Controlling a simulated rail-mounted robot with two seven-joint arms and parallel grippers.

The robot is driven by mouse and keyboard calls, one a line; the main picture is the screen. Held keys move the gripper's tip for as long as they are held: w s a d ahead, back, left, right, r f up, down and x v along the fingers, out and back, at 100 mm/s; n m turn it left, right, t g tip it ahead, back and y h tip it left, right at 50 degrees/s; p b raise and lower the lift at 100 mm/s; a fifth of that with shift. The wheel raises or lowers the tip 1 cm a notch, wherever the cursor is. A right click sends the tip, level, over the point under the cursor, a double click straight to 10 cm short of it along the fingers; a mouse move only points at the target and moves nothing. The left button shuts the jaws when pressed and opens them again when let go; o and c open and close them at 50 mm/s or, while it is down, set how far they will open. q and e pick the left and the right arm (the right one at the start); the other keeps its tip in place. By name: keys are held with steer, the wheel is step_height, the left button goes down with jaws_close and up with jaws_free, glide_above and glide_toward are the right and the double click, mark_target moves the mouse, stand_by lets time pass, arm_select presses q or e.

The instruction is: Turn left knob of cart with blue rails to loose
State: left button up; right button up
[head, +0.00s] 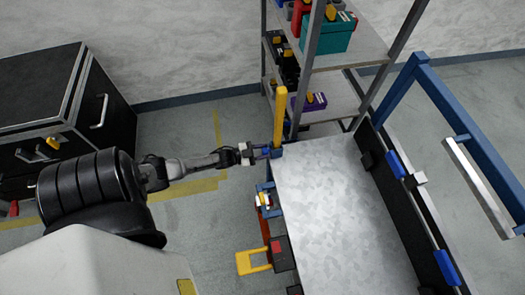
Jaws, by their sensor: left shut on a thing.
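The cart with blue rails has a grey metal top (338,215) and stands right of centre. A blue rail frame (468,122) rises along its right side. A yellow upright post (281,116) stands at its far left corner, above a small blue bracket. My left gripper (268,152) reaches in from the left, level with that bracket, and is shut on a small part at the corner. The fingers cover this part, so the left knob's shape and setting cannot be made out. My right gripper is out of view.
A shelf rack (347,48) with coloured boxes stands behind the cart. A black case (58,95) stands at left. A yellow bracket (254,262) and a dark red-marked block (282,253) sit at the cart's left edge. Open floor (215,225) lies between case and cart.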

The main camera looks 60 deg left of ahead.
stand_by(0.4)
arm_select(q)
steer(key=o, duration=0.9)
steer(key=shift+p+v, duration=0.7)
steer(key=shift+v, duration=6.25)
steer(key=shift+f, duration=0.15)
